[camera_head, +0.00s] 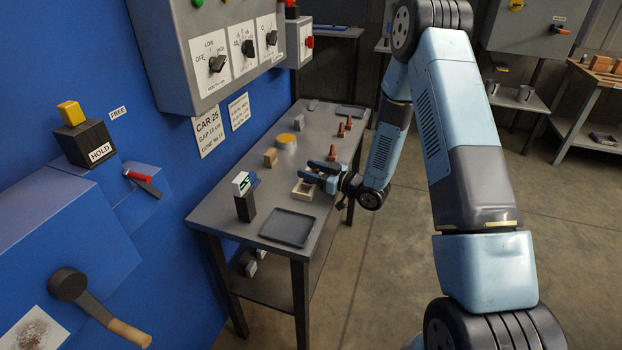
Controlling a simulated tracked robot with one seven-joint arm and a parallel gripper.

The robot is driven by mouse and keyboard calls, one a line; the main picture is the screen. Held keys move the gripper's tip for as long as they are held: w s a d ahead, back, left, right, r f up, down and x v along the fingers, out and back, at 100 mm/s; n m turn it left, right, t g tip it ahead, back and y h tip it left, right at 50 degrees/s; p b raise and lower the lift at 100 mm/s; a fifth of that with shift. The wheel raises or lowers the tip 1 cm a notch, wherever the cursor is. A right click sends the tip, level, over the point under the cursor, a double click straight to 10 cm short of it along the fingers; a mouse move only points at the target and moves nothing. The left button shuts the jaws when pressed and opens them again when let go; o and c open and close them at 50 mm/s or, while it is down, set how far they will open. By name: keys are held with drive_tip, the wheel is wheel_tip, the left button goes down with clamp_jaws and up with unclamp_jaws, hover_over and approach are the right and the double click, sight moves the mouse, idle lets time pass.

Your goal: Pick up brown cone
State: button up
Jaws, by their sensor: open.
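Several small brown cones stand on the right side of the grey bench. The nearest brown cone (332,154) is just beyond my gripper, and other brown cones stand farther back (341,130). My gripper (309,170) reaches in from the right, low over the bench, with its fingers pointing left. It is open and I see nothing between its fingers. It is on the near side of the nearest cone and apart from it. The cones are tiny in this view, so fine detail is unclear.
The grey bench (265,218) holds a small tan open box (303,190) by my gripper, a dark tray (288,227), a black post with a display (245,196), a tan block (270,157) and a yellow-topped cylinder (287,140). A grey control box (205,50) overhangs at the left.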

clamp_jaws()
idle(0.4)
drive_tip(key=shift+r, duration=0.6)
wheel_tip(320, 180, up, 2)
drive_tip(key=shift+r, duration=0.15)
drive_tip(key=s+d+r, duration=0.8)
drive_tip(key=d+r, duration=0.1)
drive_tip(key=d, duration=0.2)
drive_tip(key=shift+s+r, duration=0.25)
drive_tip(key=shift+s, duration=0.1)
